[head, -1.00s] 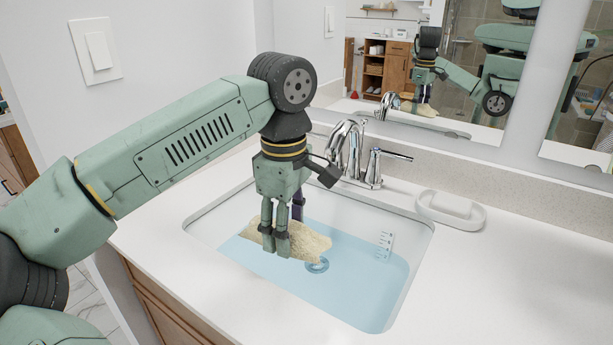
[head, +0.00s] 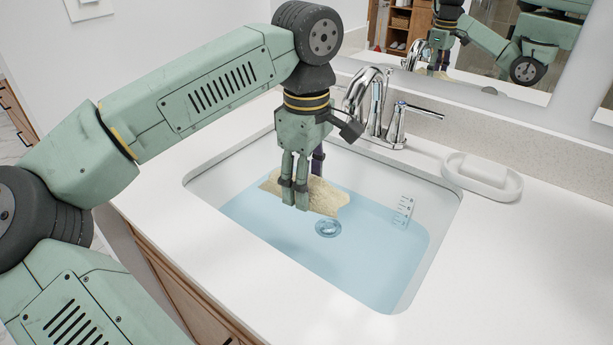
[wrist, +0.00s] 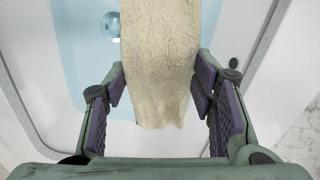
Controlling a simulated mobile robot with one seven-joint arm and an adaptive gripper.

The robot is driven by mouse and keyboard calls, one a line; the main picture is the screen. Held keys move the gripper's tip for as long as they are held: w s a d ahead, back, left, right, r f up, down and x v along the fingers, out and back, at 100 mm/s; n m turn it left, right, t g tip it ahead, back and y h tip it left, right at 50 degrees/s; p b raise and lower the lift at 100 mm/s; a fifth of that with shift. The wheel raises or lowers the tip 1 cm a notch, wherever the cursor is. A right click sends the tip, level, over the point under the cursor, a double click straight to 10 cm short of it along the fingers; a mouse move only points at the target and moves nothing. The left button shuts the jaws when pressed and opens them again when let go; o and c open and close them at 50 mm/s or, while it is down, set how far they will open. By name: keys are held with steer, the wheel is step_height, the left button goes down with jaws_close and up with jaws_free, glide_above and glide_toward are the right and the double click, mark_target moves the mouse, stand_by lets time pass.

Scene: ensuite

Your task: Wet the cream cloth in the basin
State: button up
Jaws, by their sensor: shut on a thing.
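The cream cloth (head: 325,197) is held in my gripper (head: 302,196) over the left back part of the basin (head: 204,187). Blue water (head: 370,262) fills the lower basin. The cloth seems to be at or just above the water surface; I cannot tell whether it touches. In the wrist view, the cloth (wrist: 160,65) runs between the purple-padded fingers of my gripper (wrist: 160,92), with water and the drain beyond it. The fingers hide part of the cloth in the head view.
A chrome faucet (head: 376,105) stands close behind my gripper. A white soap dish (head: 482,178) with a bar of soap sits on the counter at right. A small marked scale (head: 403,211) is on the basin's right wall. A mirror (head: 480,45) is behind. The front counter is clear.

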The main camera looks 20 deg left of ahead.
mark_target(307, 253)
steer(key=shift+f+b, duration=5.6)
steer(key=shift+f, duration=2.35)
steer(key=shift+d, duration=0.1)
steer(key=shift+s+d, duration=0.2)
steer(key=shift+d, duration=0.25)
steer(key=shift+w+a, duration=0.25)
steer(key=shift+a, duration=0.3)
steer(key=shift+r, duration=0.15)
